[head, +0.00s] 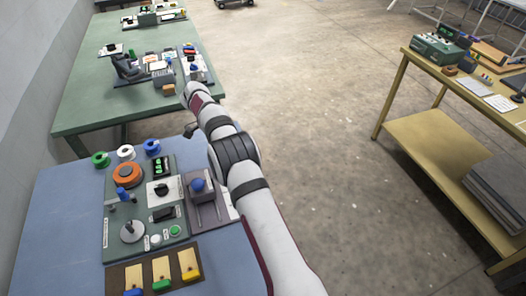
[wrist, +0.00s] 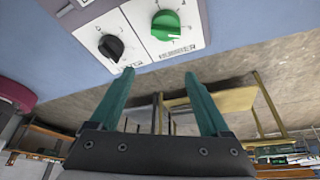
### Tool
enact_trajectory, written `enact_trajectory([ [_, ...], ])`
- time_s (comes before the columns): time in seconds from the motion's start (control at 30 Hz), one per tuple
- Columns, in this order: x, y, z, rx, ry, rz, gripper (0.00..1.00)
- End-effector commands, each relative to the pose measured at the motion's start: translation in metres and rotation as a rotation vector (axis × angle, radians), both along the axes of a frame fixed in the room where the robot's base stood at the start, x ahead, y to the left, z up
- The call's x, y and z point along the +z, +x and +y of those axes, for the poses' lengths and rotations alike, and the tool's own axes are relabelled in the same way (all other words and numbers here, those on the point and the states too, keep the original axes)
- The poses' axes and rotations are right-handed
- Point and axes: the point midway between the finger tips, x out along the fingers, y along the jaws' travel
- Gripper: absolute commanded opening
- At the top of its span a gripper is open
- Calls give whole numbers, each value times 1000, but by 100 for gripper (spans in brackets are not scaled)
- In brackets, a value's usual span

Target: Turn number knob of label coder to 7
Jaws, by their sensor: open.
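In the wrist view, a white panel carries a green knob (wrist: 167,25) above printed lettering that seems to read NUMBER. Small marks ring the knob, but I cannot read its setting for sure. A black knob (wrist: 110,47) sits to its left on the same panel, past a thin dividing line. My gripper (wrist: 159,76) is open and empty, its two teal fingers apart. The fingertips show below the panel's lower edge in the picture, and neither finger is around a knob. In the head view I cannot make out this panel or my fingers; my arm covers part of the scene.
A green table (head: 75,110) with more devices stands behind. A yellow-framed bench (head: 430,135) is at right, with open floor between.

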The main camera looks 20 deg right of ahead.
Motion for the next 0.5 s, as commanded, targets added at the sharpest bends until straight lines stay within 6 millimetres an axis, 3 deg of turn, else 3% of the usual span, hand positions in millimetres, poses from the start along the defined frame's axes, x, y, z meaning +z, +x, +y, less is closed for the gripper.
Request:
enact_trajectory([
  [0.23,40,-33,-56,-4,0,-3,80],
  [0.5,54,-46,-77,-1,0,-2,80],
])
